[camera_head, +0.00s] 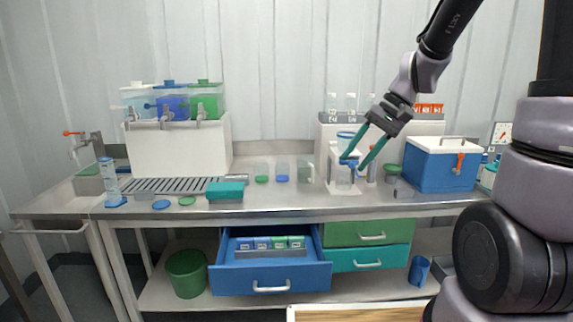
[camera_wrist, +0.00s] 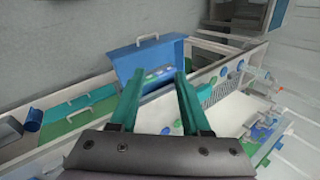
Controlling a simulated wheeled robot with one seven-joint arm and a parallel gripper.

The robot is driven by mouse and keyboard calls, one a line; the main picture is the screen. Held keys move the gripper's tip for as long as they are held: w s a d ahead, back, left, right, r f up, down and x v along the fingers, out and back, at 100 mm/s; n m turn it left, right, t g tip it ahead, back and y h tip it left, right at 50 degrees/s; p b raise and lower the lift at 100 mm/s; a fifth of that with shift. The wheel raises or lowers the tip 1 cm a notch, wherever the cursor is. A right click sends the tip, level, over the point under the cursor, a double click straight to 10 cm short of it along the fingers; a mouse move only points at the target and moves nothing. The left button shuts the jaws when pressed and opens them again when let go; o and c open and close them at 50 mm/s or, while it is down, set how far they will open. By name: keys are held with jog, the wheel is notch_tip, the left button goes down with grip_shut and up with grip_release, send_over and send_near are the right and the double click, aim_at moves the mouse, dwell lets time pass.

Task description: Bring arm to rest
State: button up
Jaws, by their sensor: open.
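My gripper (camera_head: 362,158) is open, with its two teal fingers spread apart. In the head view it hangs from my arm above the right part of the steel bench (camera_head: 290,202), in front of a white stand with a blue-rimmed clear vessel (camera_head: 344,181). It holds nothing that I can see. In the wrist view the gripper (camera_wrist: 158,82) has empty space between its fingers, with the open blue drawer (camera_wrist: 148,62) beyond. I cannot tell whether the fingers touch the stand or vessel.
The blue drawer (camera_head: 270,277) under the bench is pulled out with small boxes inside. A blue cooler box (camera_head: 440,170) stands right of my gripper. Clear, blue and green tanks (camera_head: 172,101) stand at the left. A teal block (camera_head: 225,190) lies on the bench; a green bin (camera_head: 187,274) stands below.

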jog(key=s+d+r+m+t+h, duration=0.1)
jog(key=s+d+r+t+h, duration=0.1)
jog(key=s+d+r+t, duration=0.1)
jog(key=s+d+r+m+t+h, duration=0.1)
jog(key=s+d+r+t+h, duration=0.1)
jog(key=s+r, duration=0.6)
notch_tip(320, 180, up, 2)
jog(key=d+t, duration=0.1)
jog(key=d, duration=0.1)
jog(key=shift+d+r+t, duration=0.2)
jog(key=shift+d+t, duration=0.1)
jog(key=shift+d, duration=0.1)
